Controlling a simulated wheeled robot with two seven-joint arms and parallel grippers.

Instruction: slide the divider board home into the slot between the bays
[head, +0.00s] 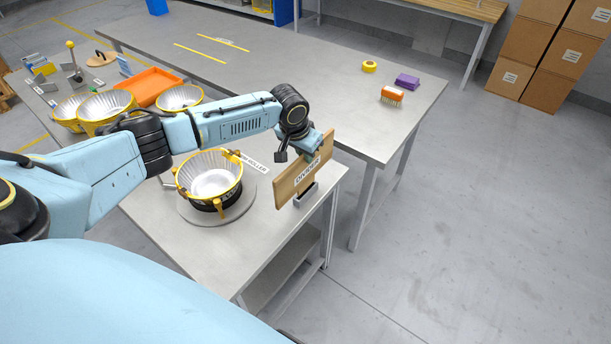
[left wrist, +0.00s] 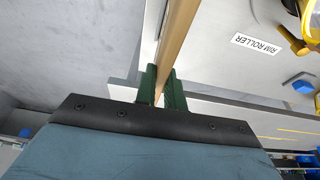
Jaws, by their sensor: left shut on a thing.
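The divider board (head: 303,172) is a thin wooden panel with a "DIVIDER" label. It stands upright near the right edge of the small grey table. My left gripper (head: 309,150) is shut on its upper edge. In the left wrist view the green fingers of the left gripper (left wrist: 162,88) pinch the board (left wrist: 178,32) from both sides. A small dark grey slotted holder (head: 306,195) sits on the table at the board's lower edge. I cannot tell whether the board's lower edge is inside it. My right gripper is not in view.
A yellow-rimmed metal bowl fixture (head: 209,178) stands on a round base left of the board, by a "RIM ROLLER" label (head: 255,163). Behind is a long grey table (head: 300,70) with a brush (head: 391,96), yellow tape (head: 369,66) and a purple block (head: 407,81).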

